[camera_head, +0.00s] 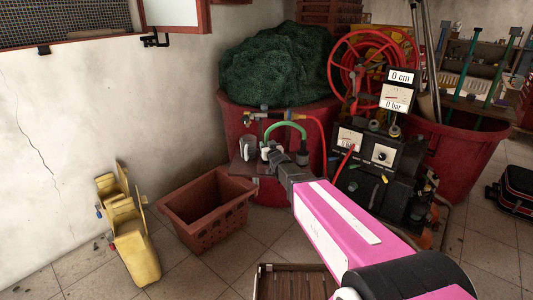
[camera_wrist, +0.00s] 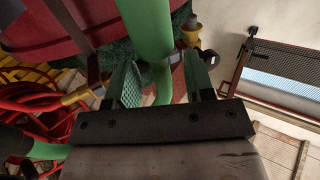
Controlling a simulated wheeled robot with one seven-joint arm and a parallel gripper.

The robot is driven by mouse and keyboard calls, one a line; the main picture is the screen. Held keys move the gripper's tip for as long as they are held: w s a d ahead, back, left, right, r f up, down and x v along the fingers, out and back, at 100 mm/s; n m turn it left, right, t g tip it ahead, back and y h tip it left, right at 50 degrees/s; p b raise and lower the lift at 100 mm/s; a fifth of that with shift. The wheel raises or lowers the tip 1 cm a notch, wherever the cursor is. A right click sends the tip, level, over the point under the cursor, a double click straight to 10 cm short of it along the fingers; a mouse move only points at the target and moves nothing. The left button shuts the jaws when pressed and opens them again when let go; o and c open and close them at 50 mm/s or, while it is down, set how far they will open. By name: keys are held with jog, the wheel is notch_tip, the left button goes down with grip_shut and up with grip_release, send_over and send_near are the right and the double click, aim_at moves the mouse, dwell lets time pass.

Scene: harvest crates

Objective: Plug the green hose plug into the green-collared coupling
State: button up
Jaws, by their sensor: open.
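The green hose (camera_head: 284,126) arches over a small dark shelf in front of a red tub in the head view. Its right end meets a grey fitting (camera_head: 303,157). My gripper (camera_head: 272,156) is at the left end of the arch, where the plug is too small and hidden to make out. In the wrist view the green hose (camera_wrist: 150,30) runs down between the two fingers of my open gripper (camera_wrist: 160,80). I cannot tell whether either finger touches it. I cannot pick out the green-collared coupling for sure.
A red hose (camera_head: 320,130) runs just right of the gripper. A black gauge box (camera_head: 360,150) stands to the right. A dark green net (camera_head: 270,65) lies on the red tub (camera_head: 235,113). An empty red crate (camera_head: 181,222) and yellow cans (camera_head: 134,250) stand on the floor at left.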

jog(key=x, duration=0.4)
jog(key=shift+d, duration=0.1)
grip_shut()
jog(key=shift+r, duration=0.1)
jog(key=s+a+r, duration=0.7)
jog(key=a+r, duration=0.2)
jog(key=r, duration=0.2)
dwell(0.6)
jog(key=shift+s+a, duration=0.1)
jog(key=shift+s, duration=0.05)
